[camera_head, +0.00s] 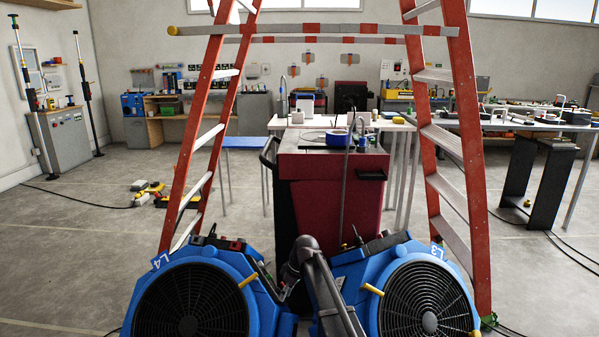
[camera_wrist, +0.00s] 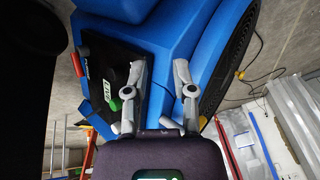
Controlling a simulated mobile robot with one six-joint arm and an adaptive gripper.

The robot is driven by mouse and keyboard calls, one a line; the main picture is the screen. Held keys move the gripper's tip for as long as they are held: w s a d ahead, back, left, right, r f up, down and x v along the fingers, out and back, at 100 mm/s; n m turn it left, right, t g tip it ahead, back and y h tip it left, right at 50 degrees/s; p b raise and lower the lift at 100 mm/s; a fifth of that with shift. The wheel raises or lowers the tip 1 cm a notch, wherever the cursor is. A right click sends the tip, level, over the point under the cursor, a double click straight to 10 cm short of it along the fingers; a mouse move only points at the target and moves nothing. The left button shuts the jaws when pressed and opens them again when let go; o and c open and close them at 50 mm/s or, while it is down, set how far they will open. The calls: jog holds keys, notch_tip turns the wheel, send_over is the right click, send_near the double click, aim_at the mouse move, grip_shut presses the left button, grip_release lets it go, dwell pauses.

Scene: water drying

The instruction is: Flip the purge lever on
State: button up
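I cannot pick out for certain which part is the purge lever. Two blue fan units stand in front, marked L4 (camera_head: 172,270) and L3 (camera_head: 443,268); each has a yellow handle, the left one (camera_head: 248,281) and the right one (camera_head: 373,289). In the wrist view a blue housing (camera_wrist: 185,25) fills the top, with a black panel (camera_wrist: 125,62) carrying a red switch (camera_wrist: 78,64) and a green-and-white label (camera_wrist: 107,82). My gripper (camera_wrist: 161,66) is open in front of this housing, with nothing visible between its fingers. In the head view its fingertips are not clearly visible.
Cables lie on the floor. Open floor lies at left.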

jog(key=s+d+m+h+p, duration=0.15)
jog(key=s+d+m, duration=0.45)
jog(key=s+d, duration=0.6)
jog(key=s+d+m+h, duration=0.3)
jog(key=s+d+m, duration=0.3)
jog(key=s+d, duration=0.55)
notch_tip(320, 180, up, 38)
jog(key=s+a+p, duration=0.1)
jog(key=a+p, duration=0.1)
jog(key=p, duration=3.6)
jog(key=shift+r, duration=0.2)
jog(key=shift+y, duration=0.25)
